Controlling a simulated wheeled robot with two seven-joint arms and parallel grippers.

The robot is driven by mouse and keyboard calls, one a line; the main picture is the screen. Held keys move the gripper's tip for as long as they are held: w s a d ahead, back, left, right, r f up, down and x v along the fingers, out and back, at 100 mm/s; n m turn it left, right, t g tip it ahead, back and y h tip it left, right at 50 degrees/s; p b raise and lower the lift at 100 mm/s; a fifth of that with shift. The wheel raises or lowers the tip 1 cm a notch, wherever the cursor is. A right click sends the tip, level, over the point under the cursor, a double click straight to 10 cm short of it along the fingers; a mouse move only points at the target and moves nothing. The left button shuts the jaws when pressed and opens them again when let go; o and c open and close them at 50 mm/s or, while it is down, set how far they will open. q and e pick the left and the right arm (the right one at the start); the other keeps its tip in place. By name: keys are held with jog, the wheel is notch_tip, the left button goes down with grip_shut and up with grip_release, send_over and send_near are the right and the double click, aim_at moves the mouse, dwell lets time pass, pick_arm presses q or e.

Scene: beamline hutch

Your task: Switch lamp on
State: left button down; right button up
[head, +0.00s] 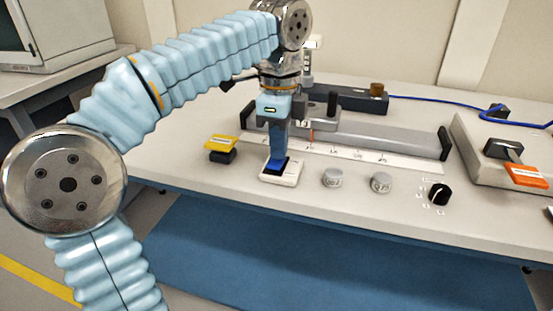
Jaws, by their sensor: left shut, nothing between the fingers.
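A small white switch housing (291,178) with a dark middle sits near the front edge of the table. My left gripper (277,164) points straight down over it, shut and empty. Its blue fingertips are at the dark middle of the housing and hide part of it. I cannot tell whether they touch or press it. No lit lamp can be made out for certain. My right gripper is not in view.
A yellow-topped block (222,143) stands just left of the switch. Two grey round knobs, one of them this knob (332,178), and a black dial (438,193) lie to the right. A long grey rail (375,136) runs behind. An orange-tagged handle (525,175) is at far right.

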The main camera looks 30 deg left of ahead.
pick_arm(q)
jog(key=shift+r+p, duration=2.5)
jog(key=shift+p, duration=0.05)
jog(key=shift+r, duration=1)
